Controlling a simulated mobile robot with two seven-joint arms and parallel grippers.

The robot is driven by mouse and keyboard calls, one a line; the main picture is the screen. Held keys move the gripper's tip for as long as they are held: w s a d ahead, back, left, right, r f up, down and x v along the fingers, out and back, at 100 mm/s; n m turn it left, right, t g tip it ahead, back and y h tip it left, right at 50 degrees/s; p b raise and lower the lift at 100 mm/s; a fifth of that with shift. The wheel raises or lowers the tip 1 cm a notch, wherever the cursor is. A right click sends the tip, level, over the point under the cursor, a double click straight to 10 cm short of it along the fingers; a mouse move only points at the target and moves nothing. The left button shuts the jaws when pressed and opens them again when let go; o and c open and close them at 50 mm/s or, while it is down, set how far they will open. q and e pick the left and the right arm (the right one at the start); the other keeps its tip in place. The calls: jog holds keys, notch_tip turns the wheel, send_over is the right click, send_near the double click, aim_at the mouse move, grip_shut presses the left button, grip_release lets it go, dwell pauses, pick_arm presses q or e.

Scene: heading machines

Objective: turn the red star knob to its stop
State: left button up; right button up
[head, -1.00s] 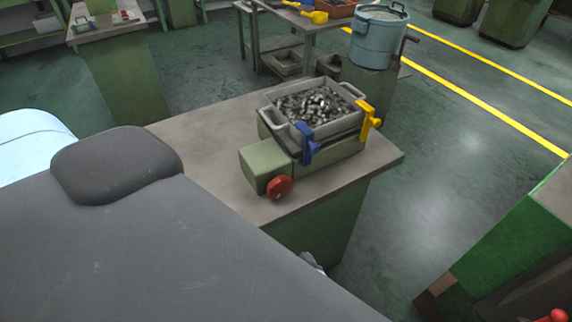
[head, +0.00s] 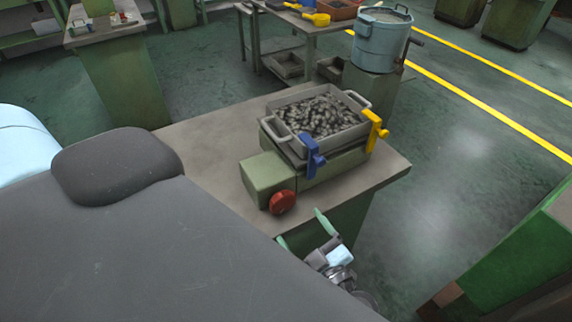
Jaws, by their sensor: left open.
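The red star knob (head: 283,202) sits on the front end of a green block (head: 266,175) on the grey-topped bench (head: 215,125). My left gripper (head: 301,230) is just below and to the right of the knob in the picture, by the bench's front edge. Its two pale green fingers are spread apart with nothing between them. They look clear of the knob. My dark body hides part of the left arm. My right gripper is not in view.
A tray of metal pieces (head: 325,117) rests on the green fixture behind the knob. The bench top left of the block is clear.

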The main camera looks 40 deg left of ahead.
aim_at(285, 206)
pick_arm(q)
jog(key=p+x, duration=0.1)
jog(key=x, duration=0.5)
jog(key=shift+a+r+p, duration=0.15)
jog(key=shift+p, duration=0.15)
jog(key=shift+x, duration=0.8)
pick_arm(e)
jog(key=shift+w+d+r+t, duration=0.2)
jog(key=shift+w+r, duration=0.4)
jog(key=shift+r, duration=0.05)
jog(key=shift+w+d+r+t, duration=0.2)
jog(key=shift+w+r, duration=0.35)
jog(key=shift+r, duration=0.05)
pick_arm(q)
jog(key=shift+c, duration=0.2)
jog(key=c, duration=0.9)
